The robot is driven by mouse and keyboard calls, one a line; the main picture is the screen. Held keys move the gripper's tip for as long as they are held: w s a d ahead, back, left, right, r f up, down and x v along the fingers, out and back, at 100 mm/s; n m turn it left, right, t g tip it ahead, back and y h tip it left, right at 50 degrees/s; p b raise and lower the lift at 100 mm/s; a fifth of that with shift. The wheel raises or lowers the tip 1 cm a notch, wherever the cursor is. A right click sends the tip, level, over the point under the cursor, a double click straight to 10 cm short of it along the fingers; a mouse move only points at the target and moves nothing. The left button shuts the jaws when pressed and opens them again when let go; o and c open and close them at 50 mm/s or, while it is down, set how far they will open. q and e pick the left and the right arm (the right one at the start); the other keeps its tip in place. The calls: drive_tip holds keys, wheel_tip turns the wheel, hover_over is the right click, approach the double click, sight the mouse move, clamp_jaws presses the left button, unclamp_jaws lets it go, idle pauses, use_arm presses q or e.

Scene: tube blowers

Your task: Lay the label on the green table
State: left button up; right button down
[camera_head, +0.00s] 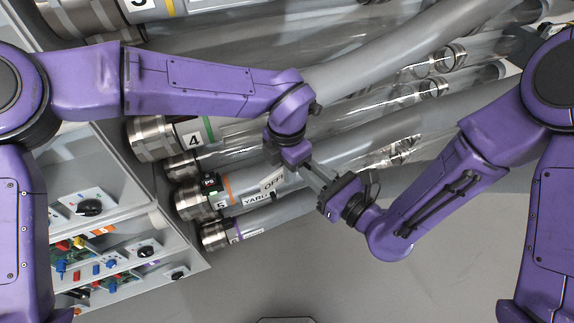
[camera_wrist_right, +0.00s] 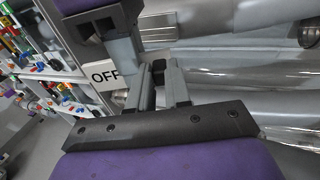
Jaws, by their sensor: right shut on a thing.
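A small white label with dark letters "OFF" (camera_head: 272,184) is held tilted over the tubes, just left of my grippers. It also shows in the right wrist view (camera_wrist_right: 103,74), partly hidden behind grey fingers. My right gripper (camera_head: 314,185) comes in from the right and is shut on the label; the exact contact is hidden. My left gripper (camera_head: 302,169) reaches down close beside it, its fingers crossing near the right ones and the label. Whether the left fingers are open or shut is hidden. No green table shows in either view.
Clear and grey tubes with metal end collars (camera_head: 147,138) run across the middle. A second white sign reading "YARD" (camera_head: 257,198) sits on one tube. Grey consoles with knobs and coloured switches (camera_head: 90,208) stand at the left.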

drive_tip(key=c, duration=1)
unclamp_jaws()
drive_tip(key=shift+a, duration=0.1)
drive_tip(key=shift+s+a, duration=0.1)
